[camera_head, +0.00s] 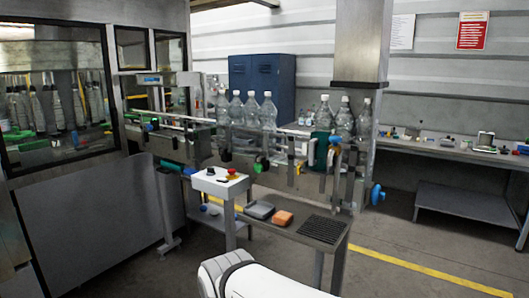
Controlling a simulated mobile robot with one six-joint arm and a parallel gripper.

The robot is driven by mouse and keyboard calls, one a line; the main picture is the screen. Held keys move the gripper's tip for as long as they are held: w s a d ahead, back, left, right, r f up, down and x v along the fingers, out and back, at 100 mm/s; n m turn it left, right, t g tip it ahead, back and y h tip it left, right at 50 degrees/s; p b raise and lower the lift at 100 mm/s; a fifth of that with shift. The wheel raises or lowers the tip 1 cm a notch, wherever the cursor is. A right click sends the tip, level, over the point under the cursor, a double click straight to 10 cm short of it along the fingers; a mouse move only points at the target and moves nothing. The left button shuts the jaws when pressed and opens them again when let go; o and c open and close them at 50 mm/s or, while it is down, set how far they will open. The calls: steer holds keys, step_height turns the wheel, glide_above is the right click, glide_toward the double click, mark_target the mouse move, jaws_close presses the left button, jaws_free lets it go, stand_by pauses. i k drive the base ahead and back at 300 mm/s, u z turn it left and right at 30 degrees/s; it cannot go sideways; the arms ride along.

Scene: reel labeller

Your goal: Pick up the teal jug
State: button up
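A teal object (319,151), which appears to be the teal jug, is at the right part of the conveyor (285,140), in front of the clear bottles there. Its lower part is partly hidden by the conveyor's rails and brackets, and I cannot make out a handle. A white link of my arm reaches in from the bottom edge, well below and in front of the jug. My gripper is not in view.
Clear bottles (268,112) stand in two groups on the conveyor. A workbench (460,150) is at right. Floor at right is open.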

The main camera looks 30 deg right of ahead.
mark_target(319, 142)
steer(key=z, duration=1)
steer(key=i, duration=0.75)
